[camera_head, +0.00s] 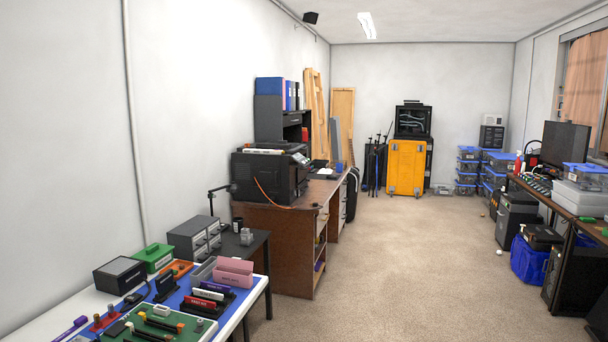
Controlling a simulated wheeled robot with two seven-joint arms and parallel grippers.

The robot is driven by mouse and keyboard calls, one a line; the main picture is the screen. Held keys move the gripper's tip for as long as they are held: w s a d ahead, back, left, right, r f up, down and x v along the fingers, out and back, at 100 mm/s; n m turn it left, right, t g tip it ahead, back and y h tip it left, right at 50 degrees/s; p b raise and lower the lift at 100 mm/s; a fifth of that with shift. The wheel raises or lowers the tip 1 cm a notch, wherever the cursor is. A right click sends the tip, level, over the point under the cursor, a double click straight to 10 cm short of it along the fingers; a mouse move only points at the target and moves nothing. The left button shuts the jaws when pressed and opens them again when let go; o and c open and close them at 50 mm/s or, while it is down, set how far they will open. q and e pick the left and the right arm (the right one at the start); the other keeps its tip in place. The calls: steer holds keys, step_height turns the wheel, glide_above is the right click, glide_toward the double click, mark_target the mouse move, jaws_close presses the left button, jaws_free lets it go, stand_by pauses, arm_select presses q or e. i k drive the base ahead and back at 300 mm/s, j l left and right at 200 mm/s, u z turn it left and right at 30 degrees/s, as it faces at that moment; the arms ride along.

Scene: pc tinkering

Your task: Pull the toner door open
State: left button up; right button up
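A black printer (270,172) stands on the brown wooden desk (273,235) by the left wall, some way ahead of me. An orange cable hangs at its side. I cannot make out a toner door as a separate part, nor whether it is open or shut. Neither of my grippers shows in this view.
A table with a blue mat (177,297), tools and boxes stands at the front left. A dark small table with grey drawers (194,238) sits between it and the desk. Shelves and tables line the right side. The carpet floor (400,260) in the middle is clear.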

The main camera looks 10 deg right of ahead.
mark_target(301, 172)
steer(key=i+l+z, duration=0.3)
steer(key=i, duration=0.35)
steer(key=i+l+z, duration=0.35)
steer(key=i, duration=0.3)
steer(key=i+z, duration=0.3)
steer(key=i, duration=0.35)
steer(key=i+l, duration=0.1)
steer(key=i, duration=1.3)
steer(key=i+u, duration=0.1)
steer(key=i, duration=1.3)
steer(key=i+l+u, duration=0.15)
steer(key=i+u, duration=0.3)
steer(key=i+l+u, duration=1.25)
steer(key=l+u, duration=0.15)
steer(key=l, duration=0.15)
steer(key=i+l+u, duration=0.2)
steer(key=l+u, duration=0.3)
steer(key=l, duration=0.2)
